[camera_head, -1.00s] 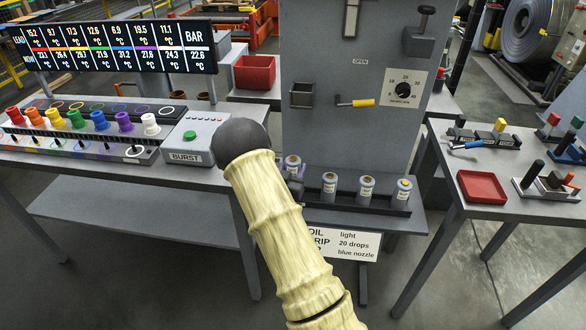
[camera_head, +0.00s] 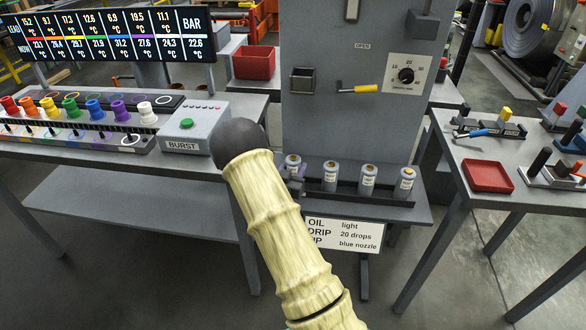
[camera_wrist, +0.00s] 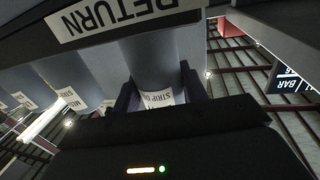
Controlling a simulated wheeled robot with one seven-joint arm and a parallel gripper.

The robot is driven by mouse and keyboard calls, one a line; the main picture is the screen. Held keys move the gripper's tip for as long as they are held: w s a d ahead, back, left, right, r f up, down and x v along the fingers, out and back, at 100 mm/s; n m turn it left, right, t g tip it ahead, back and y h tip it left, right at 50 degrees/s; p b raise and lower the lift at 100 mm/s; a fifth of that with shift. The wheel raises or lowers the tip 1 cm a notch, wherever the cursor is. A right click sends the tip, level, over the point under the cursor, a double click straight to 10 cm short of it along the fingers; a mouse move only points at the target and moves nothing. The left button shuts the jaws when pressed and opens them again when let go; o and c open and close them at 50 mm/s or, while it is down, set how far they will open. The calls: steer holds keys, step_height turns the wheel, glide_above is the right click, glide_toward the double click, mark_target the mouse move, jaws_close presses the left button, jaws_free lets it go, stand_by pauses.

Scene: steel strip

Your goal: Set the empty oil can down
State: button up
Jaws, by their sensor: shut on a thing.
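My gripper (camera_head: 294,184) is at the left end of a row of grey oil cans, mostly hidden behind my own arm. It is shut on the leftmost can (camera_head: 292,163), a grey cylinder with a white label. In the wrist view this can (camera_wrist: 160,62) sits between the two dark fingers, its label partly reading "STRIP". The can looks upright and nearly level with its neighbours. Its base is hidden, so I cannot tell whether it touches the rack. Three other cans (camera_head: 330,176) stand to the right in the dark rack (camera_head: 385,201).
A "RETURN" sign (camera_wrist: 135,16) is close to the held can in the wrist view. A grey panel (camera_head: 340,125) rises behind the cans. The burst box (camera_head: 197,127) is on the left table, a red tray (camera_head: 487,177) on the right one.

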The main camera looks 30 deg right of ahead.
steer(key=shift+f+b, duration=0.5)
steer(key=shift+f, duration=0.05)
steer(key=o, duration=1.1)
steer(key=shift+c, duration=0.2)
steer(key=b+v, duration=0.1)
steer(key=v, duration=1.6)
steer(key=shift+s+a, duration=0.2)
steer(key=shift+w+r, duration=0.1)
